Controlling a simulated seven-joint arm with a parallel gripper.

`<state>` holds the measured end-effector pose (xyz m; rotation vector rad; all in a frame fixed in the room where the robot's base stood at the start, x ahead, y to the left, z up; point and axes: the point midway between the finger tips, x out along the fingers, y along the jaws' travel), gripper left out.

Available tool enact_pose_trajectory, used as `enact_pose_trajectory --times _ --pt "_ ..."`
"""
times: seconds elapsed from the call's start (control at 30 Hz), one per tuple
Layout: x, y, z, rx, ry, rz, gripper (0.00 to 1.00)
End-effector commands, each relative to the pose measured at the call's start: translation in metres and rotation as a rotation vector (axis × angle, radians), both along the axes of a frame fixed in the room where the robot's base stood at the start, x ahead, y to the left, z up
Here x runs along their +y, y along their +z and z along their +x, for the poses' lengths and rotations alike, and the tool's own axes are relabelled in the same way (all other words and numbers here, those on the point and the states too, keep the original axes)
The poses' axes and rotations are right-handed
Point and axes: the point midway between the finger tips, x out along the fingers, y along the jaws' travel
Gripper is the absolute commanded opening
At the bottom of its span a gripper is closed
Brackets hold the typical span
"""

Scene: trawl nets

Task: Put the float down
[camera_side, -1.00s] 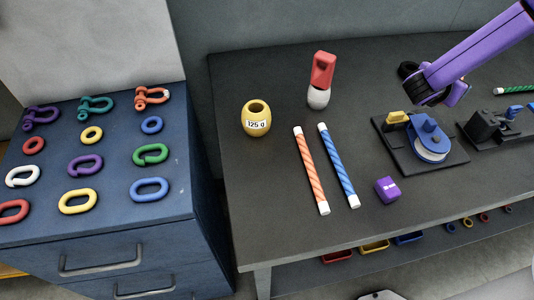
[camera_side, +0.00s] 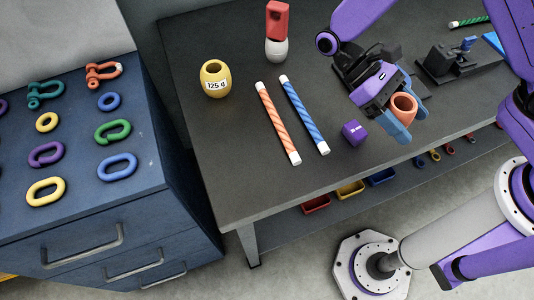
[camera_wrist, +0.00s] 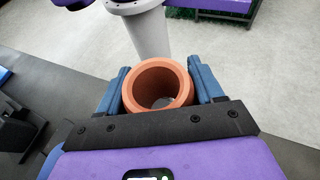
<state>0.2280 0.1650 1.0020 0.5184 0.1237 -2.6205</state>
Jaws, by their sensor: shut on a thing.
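An orange-brown, hollow, barrel-shaped float (camera_side: 404,106) is held between the blue fingers of my gripper (camera_side: 396,120). The side view shows it above the front part of the dark table, right of the purple cube. In the wrist view the float (camera_wrist: 157,86) sits between the two fingers (camera_wrist: 158,90), its round opening facing the camera. My gripper is shut on it. A yellow float marked "125 g" (camera_side: 215,78) stands on the table at the left.
The dark table (camera_side: 225,150) carries an orange-striped rod (camera_side: 277,122), a blue-striped rod (camera_side: 303,114), a purple cube (camera_side: 354,132), a red-and-white item (camera_side: 277,35) and a black fixture (camera_side: 452,60). Left stands a blue cabinet (camera_side: 80,125) with shackles and links. Small coloured bins (camera_side: 350,189) sit below the tabletop.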

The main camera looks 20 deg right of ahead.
Motion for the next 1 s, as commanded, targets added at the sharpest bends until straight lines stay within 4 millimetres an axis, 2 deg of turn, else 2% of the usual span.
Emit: enact_pose_trajectory --times 0.23,0.5,0.77,1.0 --pt "0.051 0.014 -0.024 -0.002 -0.411 0.003 0.37" --pt "0.106 0.036 -0.033 -0.003 -0.835 0.003 0.37" --pt "0.154 0.06 -0.026 -0.004 -1.218 0.004 0.37" --pt "0.187 0.08 -0.007 -0.003 -1.53 0.003 0.37"
